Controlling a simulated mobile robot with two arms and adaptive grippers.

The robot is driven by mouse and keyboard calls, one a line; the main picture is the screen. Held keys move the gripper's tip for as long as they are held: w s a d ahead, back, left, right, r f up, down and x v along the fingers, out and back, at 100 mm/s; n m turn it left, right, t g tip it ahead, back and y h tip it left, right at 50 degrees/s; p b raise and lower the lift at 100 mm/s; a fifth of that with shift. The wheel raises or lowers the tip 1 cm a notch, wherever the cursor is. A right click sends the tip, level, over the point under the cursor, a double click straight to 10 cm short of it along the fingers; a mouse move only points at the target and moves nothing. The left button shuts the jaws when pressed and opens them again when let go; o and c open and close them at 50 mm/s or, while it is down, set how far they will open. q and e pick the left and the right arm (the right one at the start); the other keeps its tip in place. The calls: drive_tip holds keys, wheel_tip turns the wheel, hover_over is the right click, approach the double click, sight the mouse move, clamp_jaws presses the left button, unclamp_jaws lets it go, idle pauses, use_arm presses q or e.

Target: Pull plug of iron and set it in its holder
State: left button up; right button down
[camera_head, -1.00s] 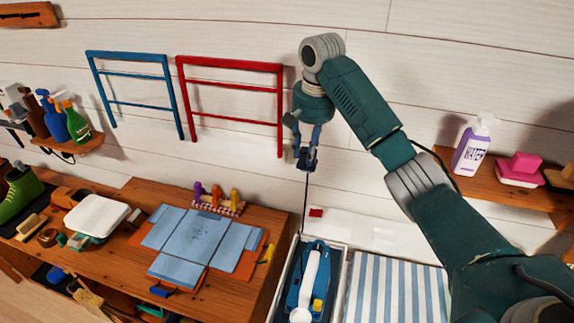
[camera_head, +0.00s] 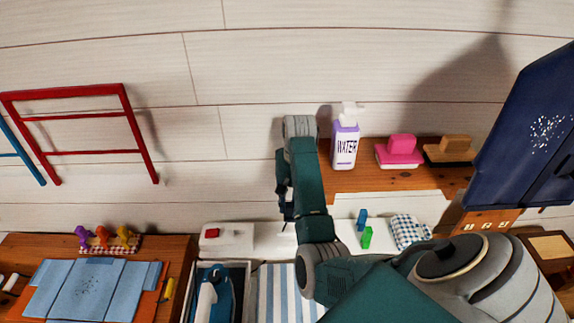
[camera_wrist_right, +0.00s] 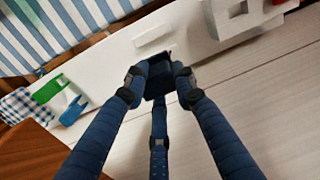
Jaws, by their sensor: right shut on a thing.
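The blue and white iron (camera_head: 210,298) stands in a light-coloured tray-like holder (camera_head: 245,292) at the bottom of the head view, cut off by the lower edge. My right gripper (camera_head: 285,212) is low, above the white ledge (camera_head: 258,238), and seen side-on. In the right wrist view the gripper (camera_wrist_right: 158,72) is shut on a dark, block-shaped plug (camera_wrist_right: 158,82), over or close to the ledge (camera_wrist_right: 195,30). I cannot tell whether the plug touches the ledge. The cord is hardly visible. My left gripper is out of view.
Blue (camera_head: 362,218) and green (camera_head: 367,238) clips lie below. A striped board (camera_head: 284,290) lies in front.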

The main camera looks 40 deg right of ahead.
sight(287, 217)
drive_tip(key=shift+s+a+f, duration=0.1)
drive_tip(key=shift+a+f, duration=0.05)
drive_tip(key=shift+a, duration=0.45)
drive_tip(key=shift+a+f, duration=0.15)
drive_tip(key=shift+a, duration=0.45)
drive_tip(key=shift+d+f, duration=0.15)
drive_tip(key=shift+f, duration=0.15)
drive_tip(key=shift+d+f, duration=0.2)
drive_tip(key=shift+f, duration=0.3)
drive_tip(key=shift+d+f, duration=0.2)
drive_tip(key=shift+f, duration=0.25)
drive_tip(key=shift+a+f, duration=0.1)
drive_tip(key=shift+f, duration=0.3)
drive_tip(key=shift+a+f, duration=0.15)
drive_tip(key=shift+f, duration=1.65)
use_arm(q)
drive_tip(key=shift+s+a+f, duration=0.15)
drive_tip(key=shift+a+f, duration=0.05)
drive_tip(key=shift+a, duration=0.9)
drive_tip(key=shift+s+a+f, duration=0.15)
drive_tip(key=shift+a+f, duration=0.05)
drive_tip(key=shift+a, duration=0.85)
use_arm(e)
drive_tip(key=shift+f, duration=0.75)
